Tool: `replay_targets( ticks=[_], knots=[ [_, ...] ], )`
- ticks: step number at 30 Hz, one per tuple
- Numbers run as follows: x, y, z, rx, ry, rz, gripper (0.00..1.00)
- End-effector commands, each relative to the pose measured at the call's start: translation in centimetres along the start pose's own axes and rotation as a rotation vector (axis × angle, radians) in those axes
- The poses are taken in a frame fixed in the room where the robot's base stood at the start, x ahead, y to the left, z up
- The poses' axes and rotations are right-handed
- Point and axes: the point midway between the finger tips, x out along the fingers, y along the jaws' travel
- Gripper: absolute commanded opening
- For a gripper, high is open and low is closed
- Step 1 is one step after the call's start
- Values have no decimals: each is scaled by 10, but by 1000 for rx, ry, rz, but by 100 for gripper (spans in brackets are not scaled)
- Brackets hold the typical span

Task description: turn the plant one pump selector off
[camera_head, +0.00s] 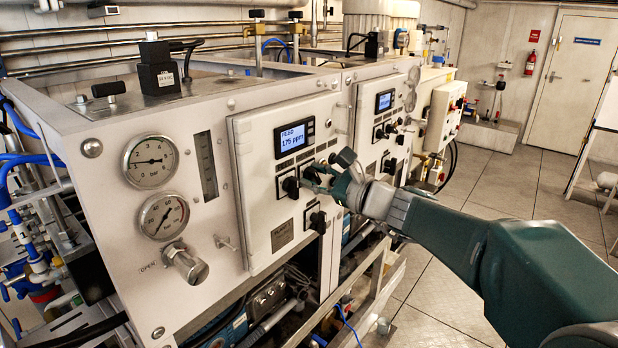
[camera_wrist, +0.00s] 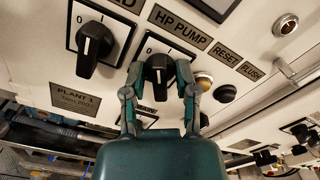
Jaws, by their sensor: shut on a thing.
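My gripper (camera_wrist: 159,70) is shut on a black selector knob (camera_wrist: 158,64), with one finger on each side of it. The knob sits on a square plate with a 0 mark, by the HP PUMP label (camera_wrist: 179,26). A white line runs along its grip, roughly upright in the wrist view. A similar selector (camera_wrist: 95,42) is to its left, apart from my fingers, above a PLANT 1 plate (camera_wrist: 74,99). In the head view my gripper (camera_head: 318,180) is at the near panel (camera_head: 262,150), and its fingers partly hide the held knob.
The panel display (camera_head: 293,136) reads FEED 175 ppm. Push buttons (camera_wrist: 214,88) are close right of my fingers. Another black selector (camera_head: 315,218) is below my gripper. A second panel (camera_head: 385,125) stands farther along. The floor (camera_head: 440,290) to the right is clear.

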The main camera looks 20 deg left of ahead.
Motion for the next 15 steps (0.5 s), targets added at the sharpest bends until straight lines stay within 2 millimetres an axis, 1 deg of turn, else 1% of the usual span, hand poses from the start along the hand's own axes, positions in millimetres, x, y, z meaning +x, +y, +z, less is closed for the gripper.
replay_targets(
  ticks=[1, 6, 15],
  knots=[
    [-3, -1, 1, -46, -3, 0, 0],
    [-4, 0, 2, -197, -4, 0, 0],
    [-6, 1, 2, -400, -4, 1, 0]
  ],
)
